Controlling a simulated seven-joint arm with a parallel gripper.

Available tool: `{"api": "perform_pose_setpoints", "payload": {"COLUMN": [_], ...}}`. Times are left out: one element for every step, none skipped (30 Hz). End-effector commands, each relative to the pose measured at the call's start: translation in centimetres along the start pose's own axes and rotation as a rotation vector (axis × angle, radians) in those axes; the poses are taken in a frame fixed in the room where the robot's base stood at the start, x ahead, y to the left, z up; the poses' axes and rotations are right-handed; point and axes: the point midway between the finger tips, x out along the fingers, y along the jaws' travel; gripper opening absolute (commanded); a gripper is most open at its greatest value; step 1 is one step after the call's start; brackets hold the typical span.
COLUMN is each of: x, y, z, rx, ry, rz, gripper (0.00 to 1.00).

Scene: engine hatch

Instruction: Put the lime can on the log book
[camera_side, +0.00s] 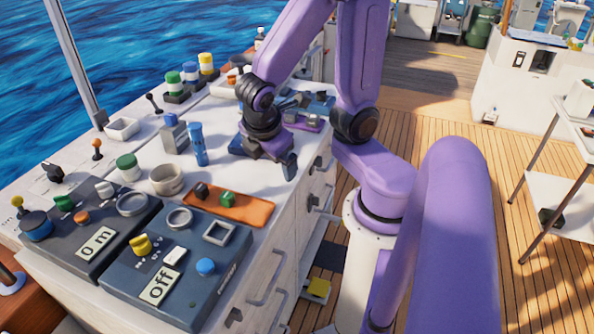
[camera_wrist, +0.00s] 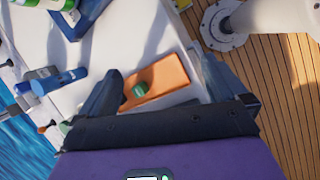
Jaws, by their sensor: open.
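My gripper (camera_side: 280,162) is open and empty, above the white counter at its right edge. In the wrist view its fingers (camera_wrist: 160,75) stand apart, with the orange tray between them. A small green round thing (camera_side: 228,199) sits on that tray and also shows in the wrist view (camera_wrist: 140,90); I cannot tell if it is the lime can. A white cylinder with a green top (camera_side: 127,167) stands further left. A blue shape (camera_wrist: 88,16) shows at the wrist view's top.
A blue flashlight-like cylinder (camera_side: 198,143) stands left of my gripper, near a grey box (camera_side: 173,135). A white ring-shaped cup (camera_side: 167,180) and control panels (camera_side: 185,285) are nearer the camera. Wooden deck lies right.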

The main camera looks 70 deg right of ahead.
Motion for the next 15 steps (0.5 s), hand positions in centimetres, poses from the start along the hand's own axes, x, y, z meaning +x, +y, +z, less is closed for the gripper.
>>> {"api": "perform_pose_setpoints", "payload": {"x": [-1.0, -1.6, -2.2, -2.7, -3.2, -3.8, -4.1, -4.5, -4.8, -5.0, -5.2, -5.4, -5.5, -5.5, -5.5], "y": [-1.6, -2.5, -3.7, -4.5, -5.2, -6.1, -6.7, -7.2, -7.8, -8.1, -8.3, -8.6, -8.7, -8.8, -8.8], "z": [-0.3, -0.5, -0.7, -0.8, -0.9, -1.0, -1.1, -1.1, -1.1, -1.1, -1.1, -1.1, -1.1, -1.1, -1.1], "rx": [0.022, 0.034, 0.049, 0.058, 0.066, 0.074, 0.080, 0.084, 0.090, 0.092, 0.095, 0.097, 0.097, 0.098, 0.098], "ry": [0.079, 0.117, 0.166, 0.198, 0.226, 0.260, 0.283, 0.301, 0.320, 0.331, 0.340, 0.348, 0.352, 0.354, 0.355], "rz": [-0.034, -0.057, -0.088, -0.111, -0.133, -0.159, -0.177, -0.194, -0.212, -0.222, -0.231, -0.239, -0.242, -0.245, -0.246], "gripper": [0.99, 0.99, 0.99, 0.99, 0.99, 0.99, 0.99, 0.99, 0.99, 0.99, 0.99, 0.99, 0.99, 0.99, 0.99]}}
